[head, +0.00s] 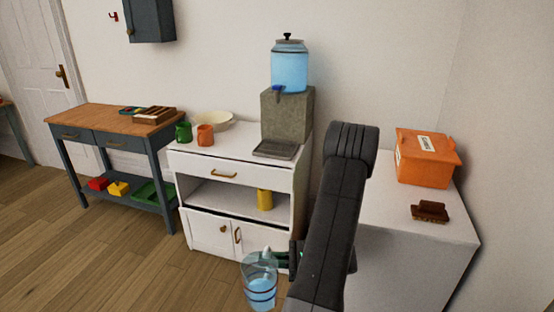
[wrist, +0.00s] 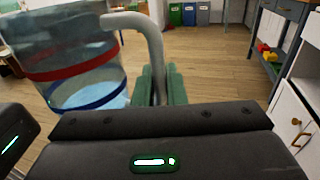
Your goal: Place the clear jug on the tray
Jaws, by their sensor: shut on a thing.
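The clear jug (head: 260,283) hangs upright in front of the white cabinet, with bluish contents low in it and dark bands around it. In the wrist view the jug (wrist: 75,65) fills the upper left and shows a red band and a blue band. My gripper (head: 281,258) has green fingers, which also show in the wrist view (wrist: 160,88). They are shut on the jug's pale curved handle (wrist: 155,45). The grey tray (head: 274,149) lies on the white cabinet top, in front of the dispenser's stone block, and looks empty. The jug is apart from it, lower and nearer.
A water dispenser (head: 289,70) stands on a stone block (head: 288,116). Green (head: 184,131) and orange (head: 205,135) mugs and a cream bowl (head: 213,121) stand left of the tray. An orange box (head: 426,157) and brown object (head: 430,211) occupy the right counter. Floor (head: 120,245) at left is clear.

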